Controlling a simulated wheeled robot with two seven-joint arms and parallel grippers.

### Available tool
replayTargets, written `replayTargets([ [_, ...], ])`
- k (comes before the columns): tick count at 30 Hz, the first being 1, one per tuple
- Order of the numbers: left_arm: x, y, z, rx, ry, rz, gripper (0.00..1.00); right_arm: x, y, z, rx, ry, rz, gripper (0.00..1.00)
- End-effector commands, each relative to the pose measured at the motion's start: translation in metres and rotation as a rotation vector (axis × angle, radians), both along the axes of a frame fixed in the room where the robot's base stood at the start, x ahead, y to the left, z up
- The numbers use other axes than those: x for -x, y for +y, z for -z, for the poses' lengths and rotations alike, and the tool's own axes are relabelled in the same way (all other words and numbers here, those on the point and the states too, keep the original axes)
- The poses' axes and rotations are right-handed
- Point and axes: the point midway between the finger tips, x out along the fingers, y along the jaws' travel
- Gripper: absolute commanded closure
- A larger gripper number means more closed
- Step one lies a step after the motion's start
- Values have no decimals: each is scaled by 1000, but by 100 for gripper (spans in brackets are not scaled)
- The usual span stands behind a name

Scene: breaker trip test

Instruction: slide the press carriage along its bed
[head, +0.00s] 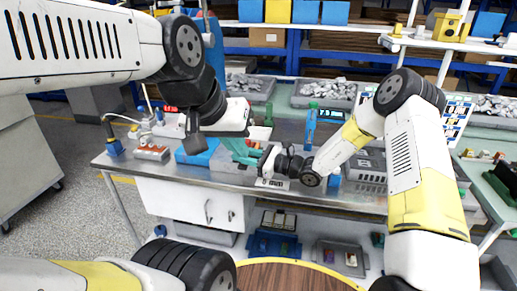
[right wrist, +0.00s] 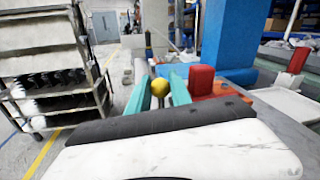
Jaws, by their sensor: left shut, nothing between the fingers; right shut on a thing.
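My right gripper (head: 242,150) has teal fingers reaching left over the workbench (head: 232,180). In the right wrist view its fingers (right wrist: 160,92) are closed about a round yellow knob (right wrist: 160,87). A red block (right wrist: 201,80) on an orange-red base stands just right of the fingers, seemingly part of the press carriage; the bed under it is mostly hidden. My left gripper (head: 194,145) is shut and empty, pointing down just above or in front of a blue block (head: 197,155). I cannot tell whether it touches the block.
A red-and-white switch strip (head: 151,153) and a blue-based lamp (head: 114,149) stand at the bench's left end. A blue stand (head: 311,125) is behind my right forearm. Trays of metal parts (head: 325,91) lie at the back. A blue column (right wrist: 228,35) rises beyond the fingers.

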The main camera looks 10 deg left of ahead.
Motion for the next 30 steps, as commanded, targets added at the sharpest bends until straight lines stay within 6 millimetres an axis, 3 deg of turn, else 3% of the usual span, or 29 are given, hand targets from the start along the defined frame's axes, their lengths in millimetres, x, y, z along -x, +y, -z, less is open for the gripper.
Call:
replayTargets([
  [10, 0, 0, 0, 0, 0, 0, 100, 0, 1, -1, -2, -1, 1, 100],
  [11, 0, 0, 0, 0, 0, 0, 100, 0, 1, -1, -2, -1, 1, 69],
  [13, 0, 0, 0, 0, 0, 0, 100, 0, 1, -1, -2, -1, 1, 55],
  [14, 0, 0, 0, 0, 0, 0, 100, 0, 1, -1, -1, -1, 1, 54],
  [23, 0, 0, 0, 0, 0, 0, 100, 0, -1, 0, 0, 0, 1, 54],
  [30, 0, 0, 0, 0, 0, 0, 100, 5, -32, -1, -1, 0, 4, 54],
])
